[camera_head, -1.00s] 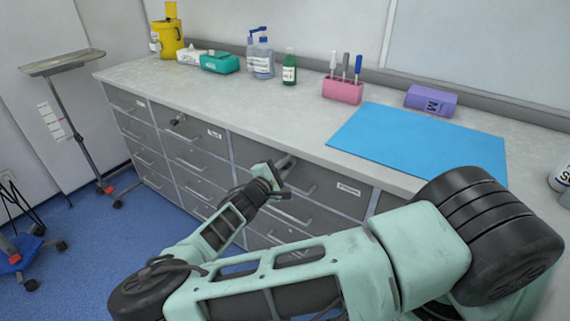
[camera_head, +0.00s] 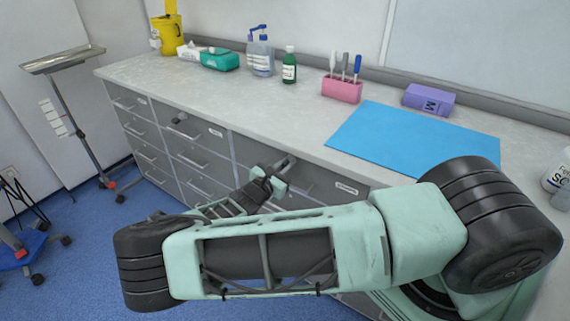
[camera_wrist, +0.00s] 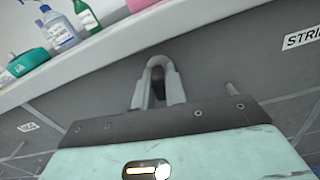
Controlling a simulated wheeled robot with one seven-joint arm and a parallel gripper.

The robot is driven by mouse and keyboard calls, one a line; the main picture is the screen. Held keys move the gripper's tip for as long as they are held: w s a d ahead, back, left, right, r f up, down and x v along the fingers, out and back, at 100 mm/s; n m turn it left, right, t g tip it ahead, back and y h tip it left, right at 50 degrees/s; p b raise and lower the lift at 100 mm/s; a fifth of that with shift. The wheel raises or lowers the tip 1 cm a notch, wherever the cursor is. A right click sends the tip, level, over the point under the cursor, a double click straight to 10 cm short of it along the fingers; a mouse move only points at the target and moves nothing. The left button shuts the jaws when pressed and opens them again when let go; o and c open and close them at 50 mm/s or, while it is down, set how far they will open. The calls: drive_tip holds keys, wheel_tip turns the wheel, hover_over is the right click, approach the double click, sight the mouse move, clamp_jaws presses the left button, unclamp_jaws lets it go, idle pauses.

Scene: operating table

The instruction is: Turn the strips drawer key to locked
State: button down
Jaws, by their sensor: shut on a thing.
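The strips drawer (camera_head: 318,184) is a shut grey drawer front under the counter, with a white label that reads "STRI..." in the wrist view (camera_wrist: 304,38). My gripper (camera_head: 287,162) is at the upper left part of this drawer front, just below the counter edge. In the wrist view my gripper (camera_wrist: 158,70) has its fingers close together around a small dark part, the drawer key (camera_wrist: 158,87). The key is mostly hidden by the fingers, so its angle cannot be told. The wrist view is tilted against the counter edge.
The counter (camera_head: 290,125) above holds a blue mat (camera_head: 415,140), a pink pen holder (camera_head: 342,90), a purple box (camera_head: 430,100) and several bottles. A drawer handle (camera_wrist: 234,90) sticks out right of my gripper. A steel stand (camera_head: 75,120) is far left.

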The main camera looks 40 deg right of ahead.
drive_tip(key=shift+n, duration=0.8)
drive_tip(key=c, duration=1.4)
unclamp_jaws()
drive_tip(key=shift+c, duration=0.2)
drive_tip(key=b+v, duration=0.3)
drive_tip(key=v, duration=1.4)
drive_tip(key=shift+a, duration=0.2)
drive_tip(key=shift+s, duration=0.1)
